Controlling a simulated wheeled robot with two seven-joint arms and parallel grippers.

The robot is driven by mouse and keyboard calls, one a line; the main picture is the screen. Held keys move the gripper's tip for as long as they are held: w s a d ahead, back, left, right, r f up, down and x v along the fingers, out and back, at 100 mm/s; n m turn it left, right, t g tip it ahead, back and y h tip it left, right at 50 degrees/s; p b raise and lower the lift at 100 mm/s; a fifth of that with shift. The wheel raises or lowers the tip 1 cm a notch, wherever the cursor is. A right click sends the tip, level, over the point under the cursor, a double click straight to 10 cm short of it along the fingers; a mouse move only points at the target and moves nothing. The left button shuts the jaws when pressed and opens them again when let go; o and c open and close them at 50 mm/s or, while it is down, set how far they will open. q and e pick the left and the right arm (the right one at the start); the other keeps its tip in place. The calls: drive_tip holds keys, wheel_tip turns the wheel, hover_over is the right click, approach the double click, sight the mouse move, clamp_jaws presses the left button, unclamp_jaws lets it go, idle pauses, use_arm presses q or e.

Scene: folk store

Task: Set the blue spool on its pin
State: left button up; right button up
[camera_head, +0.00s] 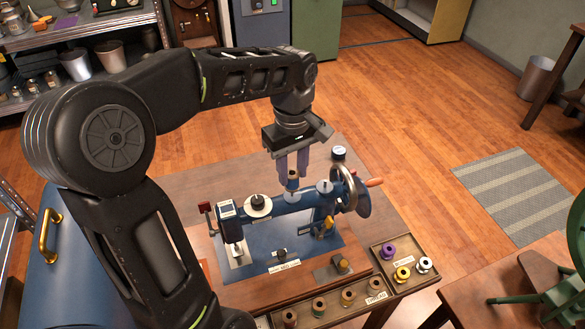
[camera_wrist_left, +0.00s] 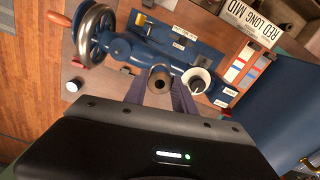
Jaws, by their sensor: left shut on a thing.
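My left gripper (camera_head: 292,168) points down over the blue sewing machine (camera_head: 285,220). Its fingers are shut on the blue spool (camera_head: 292,184), which has a brown top and is upright. In the left wrist view the spool's round brown end (camera_wrist_left: 161,79) shows between the fingertips (camera_wrist_left: 162,95). The spool is just above or at the machine's top arm; I cannot tell whether it touches a pin. A black-topped white piece (camera_head: 257,202) and a pale disc (camera_head: 324,187) sit on the arm, left and right of it. The spool's pin is hidden. My right gripper is out of view.
The handwheel (camera_head: 345,185) rises close on the right. A small tray holds purple (camera_head: 389,251), yellow (camera_head: 402,274) and white (camera_head: 424,264) spools. Another tray with several brownish spools (camera_head: 319,307) lies along the table's front. A small white-topped jar (camera_head: 339,153) stands behind.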

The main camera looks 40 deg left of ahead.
use_arm(q)
drive_tip(key=shift+f+b, duration=0.45)
drive_tip(key=shift+f, duration=0.2)
drive_tip(key=shift+f, duration=0.1)
drive_tip(key=shift+f+b, duration=0.55)
drive_tip(key=shift+f, duration=0.1)
drive_tip(key=o, duration=1)
